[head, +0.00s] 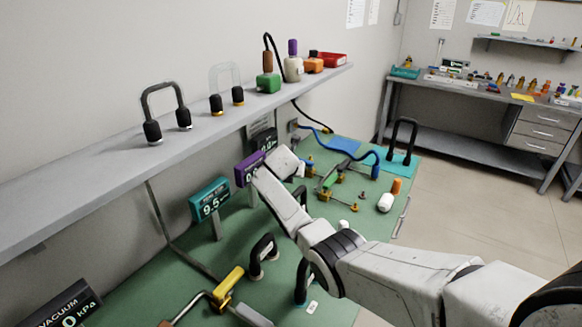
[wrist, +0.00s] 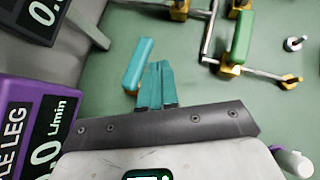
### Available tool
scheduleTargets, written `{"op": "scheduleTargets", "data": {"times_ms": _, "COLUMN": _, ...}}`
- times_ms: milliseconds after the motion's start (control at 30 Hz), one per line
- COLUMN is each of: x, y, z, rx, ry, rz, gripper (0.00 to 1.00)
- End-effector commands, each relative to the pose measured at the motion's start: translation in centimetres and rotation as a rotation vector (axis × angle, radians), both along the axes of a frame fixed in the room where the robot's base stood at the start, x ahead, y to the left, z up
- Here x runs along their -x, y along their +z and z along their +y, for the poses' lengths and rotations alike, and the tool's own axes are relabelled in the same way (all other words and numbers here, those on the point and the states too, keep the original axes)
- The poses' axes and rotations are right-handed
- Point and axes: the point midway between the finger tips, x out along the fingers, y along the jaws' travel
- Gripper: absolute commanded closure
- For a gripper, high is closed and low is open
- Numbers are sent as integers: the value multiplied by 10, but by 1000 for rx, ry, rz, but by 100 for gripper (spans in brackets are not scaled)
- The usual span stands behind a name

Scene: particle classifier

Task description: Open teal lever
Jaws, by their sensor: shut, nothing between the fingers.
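The teal lever (wrist: 138,64) shows in the wrist view as a flat blue-teal bar, tilted, with an orange piece at its lower end. My gripper (wrist: 160,66) has its two teal fingers together, with nothing between them. The fingertips are just to the right of the lever, very close; I cannot tell whether they touch it. In the head view my gripper's hand (head: 284,163) is over the bench beside the purple display. There the fingers and the teal lever are too small and overlapped to tell apart.
A purple display (wrist: 30,130) stands close on the left, with a dark display (wrist: 35,15) above it. A green lever (wrist: 242,38) on metal pipes with brass fittings lies to the right. In the head view a long shelf (head: 110,175) with several objects runs above the green bench.

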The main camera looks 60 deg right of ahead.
Motion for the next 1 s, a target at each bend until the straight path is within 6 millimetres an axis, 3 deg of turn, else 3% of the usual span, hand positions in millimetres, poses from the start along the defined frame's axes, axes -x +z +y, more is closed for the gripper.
{"op": "scheduleTargets", "data": {"times_ms": 333, "x": 6, "y": 16, "z": 17, "rx": 0, "ry": 0, "rz": 0, "gripper": 100}}
{"op": "scheduleTargets", "data": {"times_ms": 1000, "x": 6, "y": 17, "z": 18, "rx": 0, "ry": 0, "rz": 0, "gripper": 100}}
